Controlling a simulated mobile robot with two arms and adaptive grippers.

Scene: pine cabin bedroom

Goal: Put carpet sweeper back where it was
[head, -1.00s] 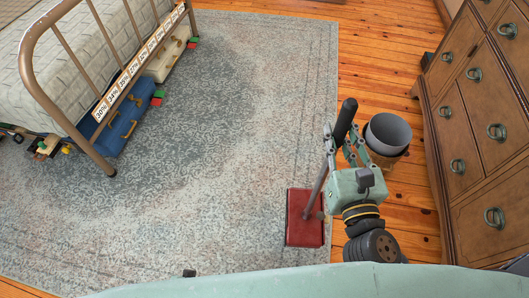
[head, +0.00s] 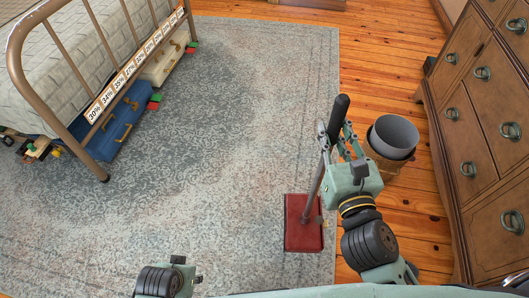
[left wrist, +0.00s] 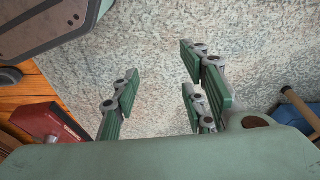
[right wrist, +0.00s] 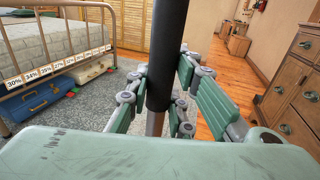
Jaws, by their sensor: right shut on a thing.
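The carpet sweeper has a red head (head: 303,224) that sits on the rug near its right edge. Its handle rises from the head, tilted a little, to a black grip (head: 337,118). My right gripper (head: 334,146) is shut on the handle, just at the grip. In the right wrist view the black grip (right wrist: 166,55) stands between the fingers. The red head also shows at the left of the left wrist view (left wrist: 50,125). My left gripper (left wrist: 160,95) is open and empty above the rug; in the head view only part of my left arm shows at the bottom.
A wooden dresser (head: 490,130) lines the right side. A metal-framed bed (head: 60,100) is at upper left, with a blue suitcase (head: 118,125) and toys under it. The rug's middle (head: 210,150) is clear.

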